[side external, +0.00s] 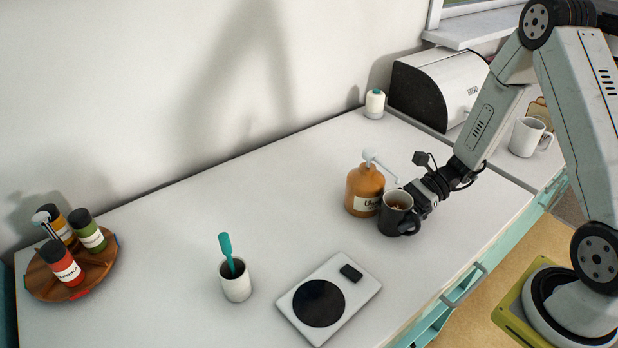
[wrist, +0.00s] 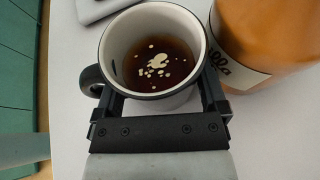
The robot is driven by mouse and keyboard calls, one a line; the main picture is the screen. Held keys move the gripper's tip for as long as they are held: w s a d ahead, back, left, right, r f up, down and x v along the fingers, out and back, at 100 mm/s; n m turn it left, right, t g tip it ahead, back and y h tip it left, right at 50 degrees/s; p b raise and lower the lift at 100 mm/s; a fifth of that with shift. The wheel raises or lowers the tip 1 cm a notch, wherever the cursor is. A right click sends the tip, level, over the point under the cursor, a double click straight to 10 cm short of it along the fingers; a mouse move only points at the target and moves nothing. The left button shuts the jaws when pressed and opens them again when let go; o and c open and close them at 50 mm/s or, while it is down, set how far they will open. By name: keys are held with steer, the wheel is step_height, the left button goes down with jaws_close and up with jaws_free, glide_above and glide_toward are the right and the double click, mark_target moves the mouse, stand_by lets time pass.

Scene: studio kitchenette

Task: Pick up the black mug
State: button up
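The black mug (side external: 393,221) has a pale inside and holds brown liquid with light flecks. It is upright on the white counter, or very close to it; the side view does not settle which. In the wrist view the mug (wrist: 122,48) has its handle on the left. My gripper (side external: 414,204) is at the mug's right side in the side view. In the wrist view my gripper (wrist: 162,92) has one finger on each side of the mug, below the rim. I cannot tell whether both fingers press on the wall.
A white scale (side external: 343,302), a cup with a teal utensil (side external: 236,283) and a wooden spice tray (side external: 45,287) are further left. A white mug (side external: 525,138) and bread box (side external: 437,86) are behind.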

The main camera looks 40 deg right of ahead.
mark_target(385, 211)
steer(key=shift+c, duration=1)
steer(key=shift+r, duration=0.4)
steer(key=shift+d+r, duration=0.1)
steer(key=shift+r, duration=1.35)
steer(key=shift+s+d, duration=0.65)
steer(key=shift+d, duration=2.2)
steer(key=shift+s+d, duration=0.6)
steer(key=shift+d, duration=2.3)
steer(key=shift+s+d, duration=0.65)
steer(key=shift+d, duration=2.2)
steer(key=shift+d, duration=0.15)
